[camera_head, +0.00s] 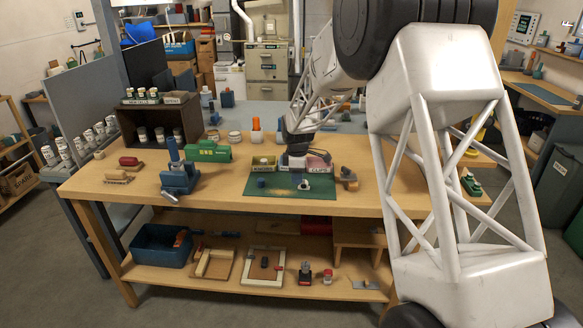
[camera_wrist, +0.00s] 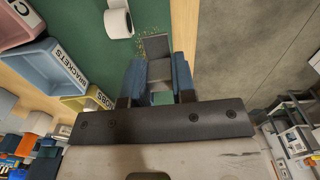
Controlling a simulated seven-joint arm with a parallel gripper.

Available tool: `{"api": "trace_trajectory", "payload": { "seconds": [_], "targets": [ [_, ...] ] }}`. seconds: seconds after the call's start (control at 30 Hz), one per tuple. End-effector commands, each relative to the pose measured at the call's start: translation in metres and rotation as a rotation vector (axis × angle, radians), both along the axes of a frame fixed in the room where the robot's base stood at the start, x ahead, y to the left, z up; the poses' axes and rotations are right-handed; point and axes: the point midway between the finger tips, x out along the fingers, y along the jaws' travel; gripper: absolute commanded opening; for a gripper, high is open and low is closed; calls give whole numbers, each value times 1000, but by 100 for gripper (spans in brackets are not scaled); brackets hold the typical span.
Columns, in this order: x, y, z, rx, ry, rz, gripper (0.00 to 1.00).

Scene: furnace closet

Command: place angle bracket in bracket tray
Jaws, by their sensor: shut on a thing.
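My gripper (camera_wrist: 159,80) is shut on a grey angle bracket (camera_wrist: 155,46), which sits between its blue fingers in the wrist view. In the head view my gripper (camera_head: 297,172) is over the green mat (camera_head: 245,192), in front of the trays; the bracket is too small to make out there. A pink tray (camera_head: 321,160) shows behind the gripper in the head view, partly hidden.
A white cylindrical part (camera_wrist: 118,19) stands on the mat nearby.

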Motion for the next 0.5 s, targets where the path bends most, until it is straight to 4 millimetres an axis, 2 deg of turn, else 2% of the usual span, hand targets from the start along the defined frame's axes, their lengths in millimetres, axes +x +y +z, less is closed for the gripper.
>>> {"api": "trace_trajectory", "payload": {
  "seconds": [0.2,0.5],
  "targets": [
    [25,1,-1,0,0,-63,0],
    [36,1,-1,0,1,-93,0]
  ]
}}
